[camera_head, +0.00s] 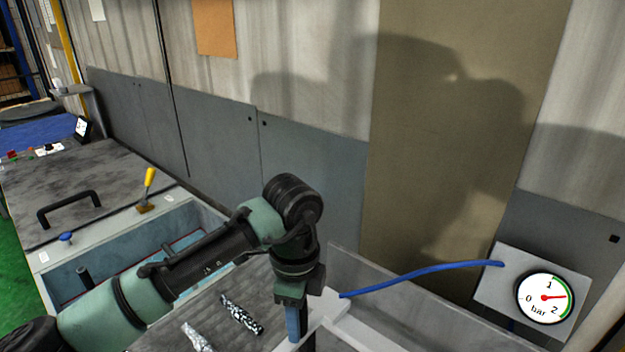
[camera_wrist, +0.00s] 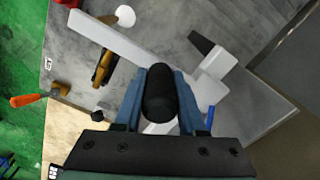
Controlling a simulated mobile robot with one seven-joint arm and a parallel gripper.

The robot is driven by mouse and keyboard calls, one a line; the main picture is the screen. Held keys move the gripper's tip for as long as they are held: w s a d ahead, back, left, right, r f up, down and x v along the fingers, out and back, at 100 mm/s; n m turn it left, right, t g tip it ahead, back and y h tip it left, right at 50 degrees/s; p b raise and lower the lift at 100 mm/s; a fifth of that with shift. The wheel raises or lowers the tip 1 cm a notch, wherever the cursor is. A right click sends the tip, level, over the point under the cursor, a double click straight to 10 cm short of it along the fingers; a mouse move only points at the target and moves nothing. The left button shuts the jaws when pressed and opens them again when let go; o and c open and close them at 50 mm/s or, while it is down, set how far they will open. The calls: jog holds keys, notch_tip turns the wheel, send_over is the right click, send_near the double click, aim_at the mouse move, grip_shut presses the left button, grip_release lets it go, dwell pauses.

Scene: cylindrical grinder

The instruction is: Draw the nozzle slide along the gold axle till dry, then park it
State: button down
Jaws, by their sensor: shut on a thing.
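My gripper (camera_head: 293,322) points down at the bottom middle of the head view. In the wrist view its two blue fingers are closed on a black rounded grip (camera_wrist: 160,92), likely the nozzle slide's handle. White parts (camera_wrist: 209,88) lie beneath and behind it; I cannot tell which belong to the slide. A gold-brown piece (camera_wrist: 103,70) shows left of the grip, under a long white bar (camera_wrist: 135,46); whether it is the gold axle is unclear. In the head view my arm and gripper hide most of the slide. Any wetness cannot be made out.
A blue hose (camera_head: 420,271) runs from a gauge box (camera_head: 490,283) leftward to beside my gripper. The gauge dial (camera_head: 545,298) points between 1 and 2 bar. Two speckled pieces (camera_head: 241,314) lie on the grey surface. A yellow-handled lever (camera_head: 148,184) stands at left.

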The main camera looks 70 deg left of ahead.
jog(key=shift+s+a+r, duration=0.1)
jog(key=shift+s+a, duration=0.05)
jog(key=c, duration=0.5)
grip_release()
jog(key=shift+a, duration=0.1)
jog(key=shift+r, duration=0.2)
notch_tip(320, 180, up, 12)
jog(key=shift+r+b, duration=0.25)
jog(key=shift+b, duration=0.75)
